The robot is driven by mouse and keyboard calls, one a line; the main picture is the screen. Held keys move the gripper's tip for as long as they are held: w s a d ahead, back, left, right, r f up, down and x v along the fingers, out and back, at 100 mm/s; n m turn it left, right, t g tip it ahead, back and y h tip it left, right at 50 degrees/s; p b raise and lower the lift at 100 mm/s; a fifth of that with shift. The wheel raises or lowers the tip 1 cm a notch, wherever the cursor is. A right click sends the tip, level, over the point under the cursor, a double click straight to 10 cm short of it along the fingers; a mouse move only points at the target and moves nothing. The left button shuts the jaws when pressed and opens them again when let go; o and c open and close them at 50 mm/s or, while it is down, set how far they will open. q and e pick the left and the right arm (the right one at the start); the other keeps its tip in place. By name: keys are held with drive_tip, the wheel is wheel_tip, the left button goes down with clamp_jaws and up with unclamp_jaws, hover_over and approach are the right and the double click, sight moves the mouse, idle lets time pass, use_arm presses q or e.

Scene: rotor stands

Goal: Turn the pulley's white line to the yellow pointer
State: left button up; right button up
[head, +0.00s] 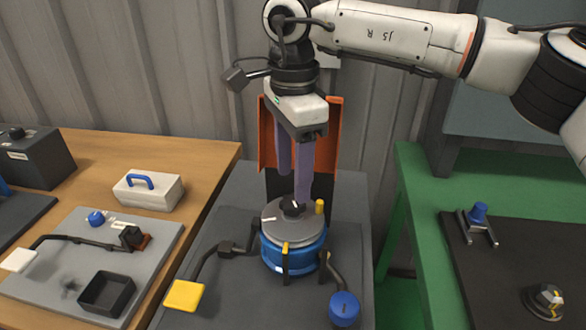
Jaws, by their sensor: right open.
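The pulley (290,218) is a round drum with a grey top, a blue side and a black centre knob (292,207). It sits on a grey stand in the middle. A short white line (268,219) shows on the left of its top. A yellow pointer (285,248) tops a dark post at the pulley's front edge, so line and pointer are apart. A yellow peg (319,206) stands at the top's right rim. My right gripper (294,182) points down just above and behind the knob, open, with purple fingers and nothing between them. Contact cannot be told.
An orange and black guard (329,135) stands behind the pulley. A yellow pad (184,295) and a blue knob (344,307) flank its front. A wooden table (205,156) with a white toolbox (148,192) is left; a green bench (412,185) is right.

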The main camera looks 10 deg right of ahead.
sight(293, 200)
drive_tip(key=shift+f+b, duration=0.5)
drive_tip(key=shift+f, duration=0.55)
drive_tip(key=shift+f+b, duration=1)
drive_tip(key=shift+f, duration=0.8)
drive_tip(key=c, duration=0.8)
